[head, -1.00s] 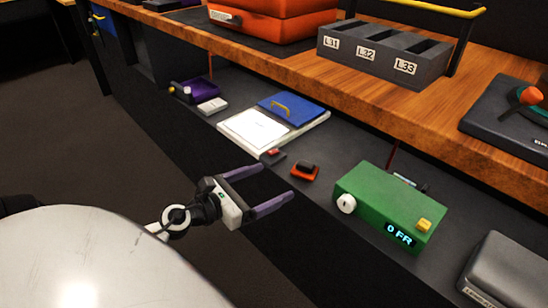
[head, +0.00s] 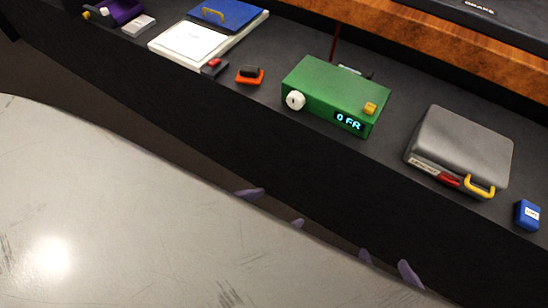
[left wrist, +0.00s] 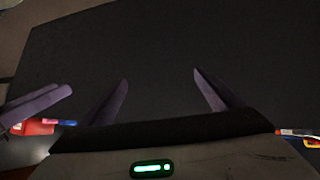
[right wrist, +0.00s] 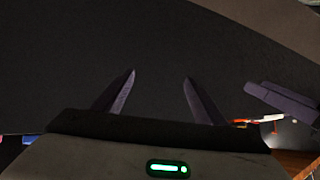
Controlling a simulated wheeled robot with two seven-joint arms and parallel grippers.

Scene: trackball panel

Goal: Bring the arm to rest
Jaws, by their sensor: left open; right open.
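My left gripper (head: 274,208) shows in the head view only as two purple fingertips past the edge of my pale body. It is open; its spread fingers with nothing between them show in the left wrist view (left wrist: 160,80). My right gripper (head: 387,265) shows the same way, further right and lower. It is open and empty in the right wrist view (right wrist: 160,77). Both grippers are in front of the dark counter face, apart from the things on the counter. The rest of both arms is hidden in the head view.
On the dark counter (head: 290,52) stand a green box (head: 335,90) with a lit display, a grey case (head: 460,145), a blue block (head: 527,215), an orange-and-black piece (head: 250,76) and a white-and-blue binder (head: 185,42). A wooden shelf edge (head: 400,18) runs above.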

